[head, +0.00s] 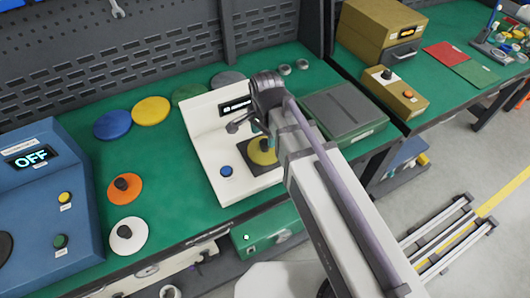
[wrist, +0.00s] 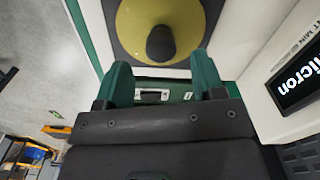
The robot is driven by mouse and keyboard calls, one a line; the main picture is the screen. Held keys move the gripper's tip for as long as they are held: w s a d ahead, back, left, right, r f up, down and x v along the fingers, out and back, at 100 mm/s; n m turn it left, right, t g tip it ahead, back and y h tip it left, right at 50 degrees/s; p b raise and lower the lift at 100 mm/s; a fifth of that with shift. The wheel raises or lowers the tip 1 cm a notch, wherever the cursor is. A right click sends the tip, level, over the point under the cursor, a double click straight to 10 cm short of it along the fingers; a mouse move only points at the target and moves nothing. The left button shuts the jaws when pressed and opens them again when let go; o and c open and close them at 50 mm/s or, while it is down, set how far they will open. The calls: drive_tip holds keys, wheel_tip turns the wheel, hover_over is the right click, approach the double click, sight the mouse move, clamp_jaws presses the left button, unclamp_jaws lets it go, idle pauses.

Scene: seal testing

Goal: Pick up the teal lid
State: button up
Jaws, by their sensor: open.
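I cannot make out a teal lid with certainty in either view. A yellow lid (head: 262,157) with a dark knob sits on the black square pad of the white tester (head: 207,160). It also shows at the top of the wrist view (wrist: 130,30), its knob (wrist: 160,43) ahead of my fingers. My gripper (wrist: 163,78) is open, with green fingers apart and nothing between them. In the head view my arm covers part of the tester and the bench. An orange lid (head: 133,191) and a white lid (head: 138,241), both with dark knobs, lie left of the tester.
Blue (head: 112,125), yellow (head: 151,110), dark green (head: 187,93) and grey (head: 228,80) discs lie along the back. A blue console (head: 35,190) reading OFF stands at left. A grey-green box (head: 345,112) stands right of my arm. Bare green bench shows left of the tester.

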sight(265, 142)
wheel_tip(265, 142, down, 5)
drive_tip(key=b, duration=0.4)
drive_tip(key=shift+a+f, duration=0.1)
drive_tip(key=shift+r, duration=0.25)
drive_tip(key=shift+c, duration=0.3)
clamp_jaws()
